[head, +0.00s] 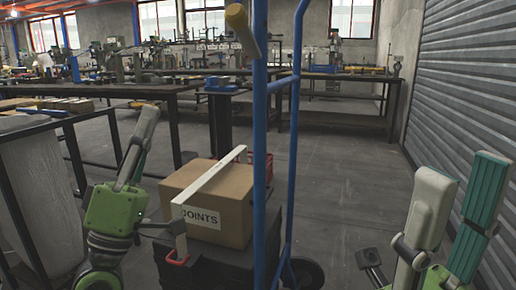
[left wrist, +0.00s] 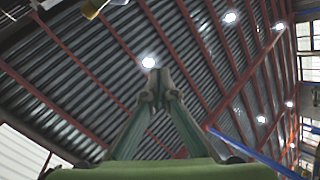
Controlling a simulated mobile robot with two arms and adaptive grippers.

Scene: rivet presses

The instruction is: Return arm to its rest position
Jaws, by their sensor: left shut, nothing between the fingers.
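My left gripper (head: 149,110) is at the left in the head view, pointing up, with its fingers together and nothing held. In the left wrist view the fingertips (left wrist: 156,88) meet against the ceiling. It stands left of the cardboard box, apart from it. My right gripper (head: 466,168) is at the lower right in the head view, also pointing up. Its two fingers are spread wide, with nothing visible between them.
A cardboard box (head: 228,213) labelled JOINTS sits in front of me beside a tall blue frame (head: 260,120) with a yellow grip. A white bar (head: 209,183) crosses the box. A dark table (head: 60,120) is at left. Open floor (head: 350,170) lies beyond, left of the shutter (head: 465,90).

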